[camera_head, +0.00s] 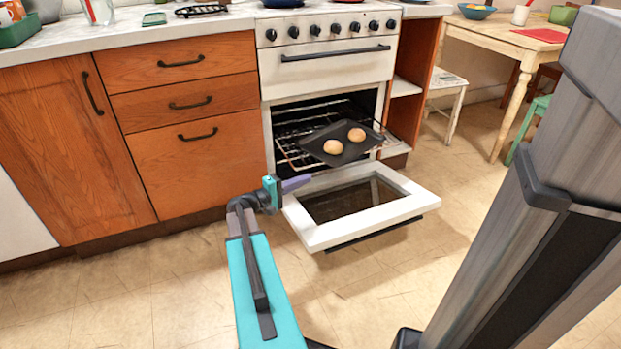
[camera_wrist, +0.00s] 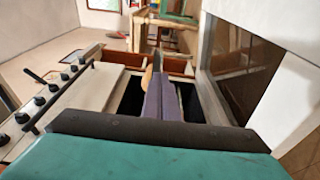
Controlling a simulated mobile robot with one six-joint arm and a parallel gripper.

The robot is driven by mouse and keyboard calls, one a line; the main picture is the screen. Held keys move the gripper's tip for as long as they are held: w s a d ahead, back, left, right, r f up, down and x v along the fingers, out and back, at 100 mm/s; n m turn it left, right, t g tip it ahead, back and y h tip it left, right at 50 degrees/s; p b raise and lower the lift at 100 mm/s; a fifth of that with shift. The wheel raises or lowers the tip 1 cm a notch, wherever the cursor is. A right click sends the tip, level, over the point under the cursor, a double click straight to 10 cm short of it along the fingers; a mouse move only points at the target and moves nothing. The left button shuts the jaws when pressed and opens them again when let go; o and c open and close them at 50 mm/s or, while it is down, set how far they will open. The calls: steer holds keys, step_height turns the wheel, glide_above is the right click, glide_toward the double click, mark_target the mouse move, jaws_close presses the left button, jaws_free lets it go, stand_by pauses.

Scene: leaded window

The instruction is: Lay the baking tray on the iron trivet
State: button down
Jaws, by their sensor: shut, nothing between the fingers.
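The dark baking tray (camera_head: 322,136) bears two round buns and sits at the oven's rack, its near part sticking out of the opening towards the door. In the wrist view one bun (camera_wrist: 147,78) shows just beyond the fingers, partly hidden. The black iron trivet (camera_head: 201,10) lies on the countertop at the upper left. My gripper (camera_head: 297,183) is shut and empty, low in front of the oven near the left edge of the open door. Its purple fingers (camera_wrist: 162,98) point towards the tray in the wrist view; I cannot tell whether they touch it.
The oven door (camera_head: 418,202) is folded down, with open floor before it. The wire rack (camera_head: 287,150) shows inside the oven. A green tray (camera_head: 20,32), a glass (camera_head: 99,12) and a small green item (camera_head: 154,18) stand left of the trivet. A wooden table (camera_head: 505,35) stands right.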

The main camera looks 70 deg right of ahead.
steer(key=shift+v, duration=0.95)
steer(key=w+a+n+t+y+p, duration=0.25)
steer(key=w+a+y+p, duration=0.2)
steer(key=a+p, duration=1.05)
steer(key=w+a+n+t+y+p, duration=0.25)
steer(key=w+a+p, duration=0.25)
steer(key=a+p, duration=1.05)
steer(key=s+a+r+y+p, duration=0.2)
steer(key=a+p, duration=0.5)
steer(key=a, duration=0.5)
steer(key=s+a+r+n+y+p, duration=0.1)
steer(key=s+a+r+y+p, duration=0.2)
steer(key=a+r+p, duration=0.4)
steer(key=s+a+r+n+y+p, duration=0.1)
steer(key=s+a+r+p, duration=0.4)
steer(key=a, duration=1.2)
steer(key=y+p, duration=0.1)
steer(key=p, duration=0.2)
steer(key=shift+a+r+y, duration=0.2)
steer(key=shift+a+y, duration=0.1)
steer(key=shift+y, duration=0.1)
